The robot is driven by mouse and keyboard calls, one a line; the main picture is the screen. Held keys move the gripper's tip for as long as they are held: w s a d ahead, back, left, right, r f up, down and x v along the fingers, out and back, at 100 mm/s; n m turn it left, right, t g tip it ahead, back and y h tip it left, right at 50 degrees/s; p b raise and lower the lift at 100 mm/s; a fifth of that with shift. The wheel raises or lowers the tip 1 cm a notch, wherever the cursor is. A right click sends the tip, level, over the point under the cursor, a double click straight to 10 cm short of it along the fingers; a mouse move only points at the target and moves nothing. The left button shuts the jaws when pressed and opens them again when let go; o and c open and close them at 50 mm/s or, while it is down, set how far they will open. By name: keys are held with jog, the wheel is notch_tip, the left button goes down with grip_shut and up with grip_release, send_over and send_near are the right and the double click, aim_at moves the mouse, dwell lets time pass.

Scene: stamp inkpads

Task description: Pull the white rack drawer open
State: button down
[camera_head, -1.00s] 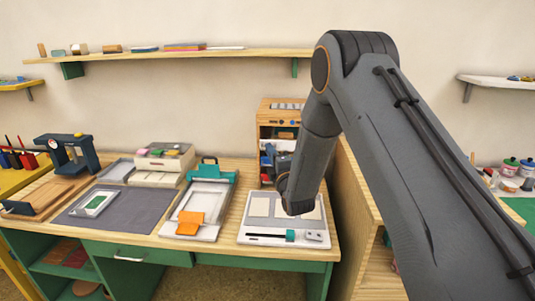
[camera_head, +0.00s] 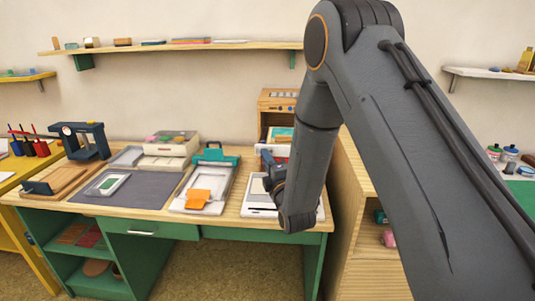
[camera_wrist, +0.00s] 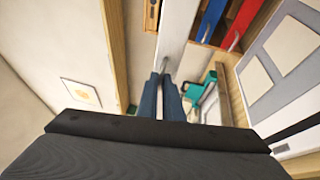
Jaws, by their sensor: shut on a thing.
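The wooden rack (camera_head: 279,97) stands at the back right of the workbench. Its white drawer (camera_wrist: 178,32) fills the top middle of the wrist view, with its handle (camera_wrist: 167,68) at the fingertips. My gripper (camera_wrist: 162,76) is shut on that handle. In the head view, the white drawer (camera_head: 273,149) stands out from the rack and shows teal and orange things inside. My gripper (camera_head: 265,157) is at its front, partly hidden by my own wrist. The blue drawer (camera_wrist: 211,20) and the red drawer (camera_wrist: 238,25) sit further back beside it.
A white board with grey panels (camera_head: 256,198) lies on the bench in front of the rack, partly behind my arm. A teal-clamped press (camera_head: 214,157) stands to its left. A wooden cabinet side (camera_head: 350,200) rises close on the right.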

jog(key=shift+s+d, duration=0.1)
jog(key=shift+s, duration=0.15)
jog(key=c, duration=1.9)
grip_release()
jog(key=shift+b+v, duration=0.9)
jog(key=shift+v, duration=2.95)
jog(key=shift+f, duration=0.1)
